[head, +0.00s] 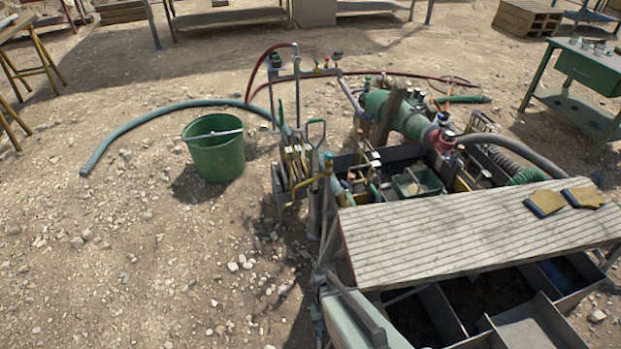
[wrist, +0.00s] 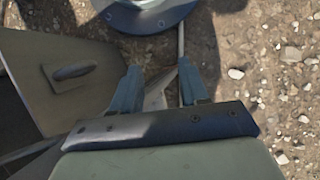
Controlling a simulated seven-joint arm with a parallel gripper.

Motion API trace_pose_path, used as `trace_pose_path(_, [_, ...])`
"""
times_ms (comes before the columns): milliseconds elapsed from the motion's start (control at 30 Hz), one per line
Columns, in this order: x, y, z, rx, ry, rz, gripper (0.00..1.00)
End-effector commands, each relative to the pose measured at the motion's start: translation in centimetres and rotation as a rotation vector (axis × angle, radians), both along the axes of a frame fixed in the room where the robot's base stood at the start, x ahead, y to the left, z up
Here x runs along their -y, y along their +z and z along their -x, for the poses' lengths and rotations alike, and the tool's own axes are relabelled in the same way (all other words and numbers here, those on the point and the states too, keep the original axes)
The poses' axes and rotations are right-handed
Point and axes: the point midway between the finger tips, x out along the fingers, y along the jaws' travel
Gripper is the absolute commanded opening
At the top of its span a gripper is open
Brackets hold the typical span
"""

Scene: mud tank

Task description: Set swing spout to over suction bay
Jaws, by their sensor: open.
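My gripper (wrist: 160,66) is open in the wrist view, its two blue-grey fingers apart. A pale grey piece shows between and behind them; I cannot tell if they touch it. In the head view a pale arm part of mine covers the tank's near left corner, and the fingertips are not clear. The mud tank has open bays (head: 437,310) at its near end; I cannot tell which is the suction bay. A yellow pipe (head: 326,190) and a grey angled pipe (head: 350,95) stand at its left end; I cannot tell which is the swing spout.
A ribbed grey cover (head: 450,228) lies across the tank, with two yellow-brown pads (head: 545,203) on it. A round blue-grey flange (wrist: 146,16) is close ahead in the wrist view.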

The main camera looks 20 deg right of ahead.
Motion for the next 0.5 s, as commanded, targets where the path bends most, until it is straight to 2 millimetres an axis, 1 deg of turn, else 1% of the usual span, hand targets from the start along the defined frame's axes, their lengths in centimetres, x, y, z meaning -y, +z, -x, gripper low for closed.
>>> trace_pose_path(33, [0.2,0.0,-2.6,0.025,-0.033,0.012,0.44])
trace_pose_path(100, [0.5,0.6,-5.5,0.052,-0.081,0.029,0.44])
trace_pose_path(167, [0.7,1.1,-8.0,0.076,-0.123,0.043,0.44])
trace_pose_path(200, [0.9,1.6,-9.6,0.093,-0.150,0.052,0.44])
trace_pose_path(267, [1.1,2.3,-12.1,0.118,-0.192,0.064,0.44])
trace_pose_path(300, [1.3,2.8,-13.7,0.134,-0.220,0.072,0.44])
trace_pose_path(367, [1.7,3.7,-16.2,0.158,-0.264,0.083,0.44])
trace_pose_path(400, [1.9,4.3,-17.8,0.174,-0.292,0.090,0.44])
trace_pose_path(467, [2.3,5.4,-20.2,0.196,-0.335,0.100,0.44])
trace_pose_path(500, [2.5,6.2,-21.8,0.213,-0.364,0.105,0.44])
